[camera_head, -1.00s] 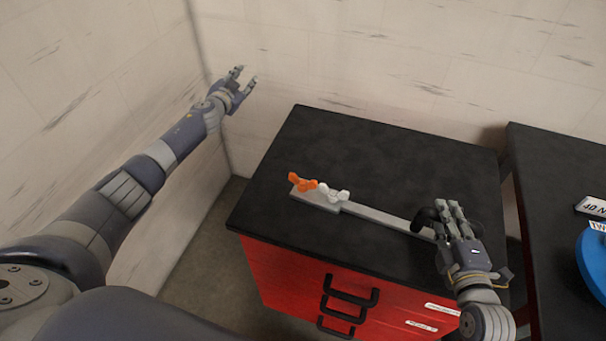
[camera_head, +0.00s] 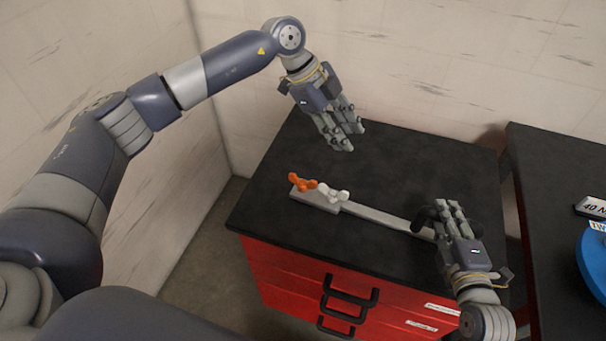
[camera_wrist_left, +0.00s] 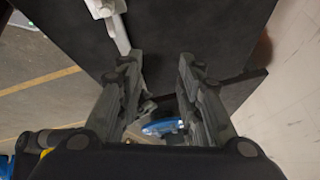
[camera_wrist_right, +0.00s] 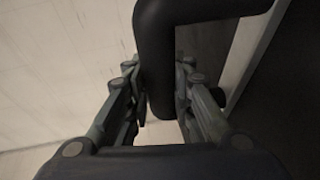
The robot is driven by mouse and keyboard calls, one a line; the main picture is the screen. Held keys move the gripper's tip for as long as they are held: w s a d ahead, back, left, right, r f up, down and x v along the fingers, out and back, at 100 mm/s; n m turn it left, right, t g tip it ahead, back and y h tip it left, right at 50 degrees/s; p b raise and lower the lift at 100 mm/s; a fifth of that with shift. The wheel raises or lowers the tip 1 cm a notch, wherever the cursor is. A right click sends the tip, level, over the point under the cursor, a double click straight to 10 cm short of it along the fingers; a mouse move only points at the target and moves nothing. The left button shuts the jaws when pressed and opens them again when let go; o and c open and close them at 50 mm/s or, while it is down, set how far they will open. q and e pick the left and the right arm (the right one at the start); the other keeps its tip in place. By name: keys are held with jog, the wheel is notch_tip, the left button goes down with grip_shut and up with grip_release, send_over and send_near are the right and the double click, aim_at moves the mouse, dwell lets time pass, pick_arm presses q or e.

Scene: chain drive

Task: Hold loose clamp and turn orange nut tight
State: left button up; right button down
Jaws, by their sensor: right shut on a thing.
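The clamp is a long grey bar (camera_head: 383,221) lying on the black top of a red cabinet, with a black handle at its right end. An orange wing nut (camera_head: 301,182) stands at its left end, with a white wing nut (camera_head: 333,194) just to the right of it. My right gripper (camera_head: 447,209) is shut on the black handle (camera_wrist_right: 158,60), which passes between its fingers in the right wrist view. My left gripper (camera_head: 346,139) is open and empty, above the back of the cabinet top, behind and apart from the nuts. In the left wrist view its fingers (camera_wrist_left: 160,85) are spread.
The cabinet top (camera_head: 270,205) is clear around the bar. Red drawers with black handles (camera_head: 345,302) face the front. Another black table (camera_head: 550,180) at the right carries a blue round object (camera_head: 594,262) and a label. Walls stand behind and left.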

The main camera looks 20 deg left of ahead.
aim_at(303, 182)
pick_arm(q)
jog(key=s+a+g+y, duration=0.1)
jog(key=s+a+y, duration=0.4)
jog(key=a+y, duration=0.2)
jog(key=shift+n, duration=0.3)
jog(key=f, duration=1.2)
jog(key=shift+a+f, duration=0.15)
jog(key=shift+a, duration=0.1)
